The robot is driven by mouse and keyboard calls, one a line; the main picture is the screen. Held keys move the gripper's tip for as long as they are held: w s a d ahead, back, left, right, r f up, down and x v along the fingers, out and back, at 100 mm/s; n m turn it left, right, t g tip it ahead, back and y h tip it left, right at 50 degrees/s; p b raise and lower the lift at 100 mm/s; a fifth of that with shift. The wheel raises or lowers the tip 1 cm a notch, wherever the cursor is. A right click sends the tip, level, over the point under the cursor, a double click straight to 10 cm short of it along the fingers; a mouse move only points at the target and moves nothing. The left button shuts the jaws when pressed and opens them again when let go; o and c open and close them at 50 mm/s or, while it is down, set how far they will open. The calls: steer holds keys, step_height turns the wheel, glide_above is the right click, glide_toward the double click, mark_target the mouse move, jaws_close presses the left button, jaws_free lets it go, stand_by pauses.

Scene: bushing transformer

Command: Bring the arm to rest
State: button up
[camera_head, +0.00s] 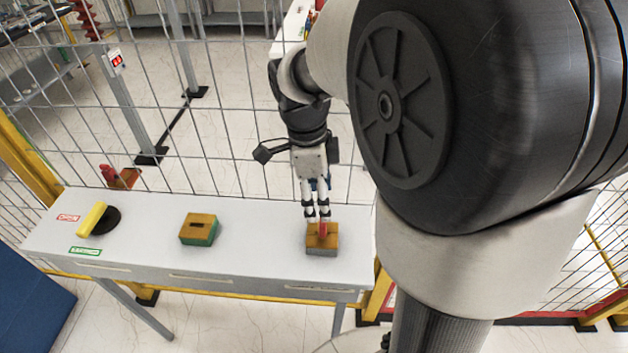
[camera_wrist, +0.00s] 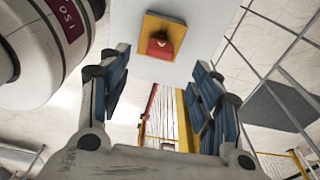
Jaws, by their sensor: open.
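My gripper (camera_head: 317,214) points down over the right part of the table. Its two blue-padded fingers stand wide apart in the wrist view (camera_wrist: 160,85), with nothing between the pads. Just past the fingertips is a red piece (camera_wrist: 160,47), seated in an orange-yellow block (camera_wrist: 178,28). In the head view the red piece (camera_head: 323,230) stands on the block with a grey base (camera_head: 322,250), right by the fingertips. The wrist view shows a gap between fingers and red piece. My arm hides the area to the right.
The grey-white table (camera_head: 150,235) also carries a slotted yellow-and-green block (camera_head: 199,228) and a yellow handle (camera_head: 92,219) on a black disc. A wire mesh fence (camera_head: 230,100) stands close behind it. The tabletop between the blocks is clear.

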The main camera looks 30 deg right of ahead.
steer(key=s+a+r+n+t, duration=0.2)
steer(key=s+a+r+n, duration=0.4)
steer(key=n, duration=0.4)
steer(key=s+a+n+t+y, duration=0.1)
steer(key=s+a+n+t, duration=0.2)
steer(key=s+n, duration=0.5)
steer(key=shift+a+n, duration=0.4)
steer(key=shift+n, duration=2.8)
steer(key=shift+c, duration=0.3)
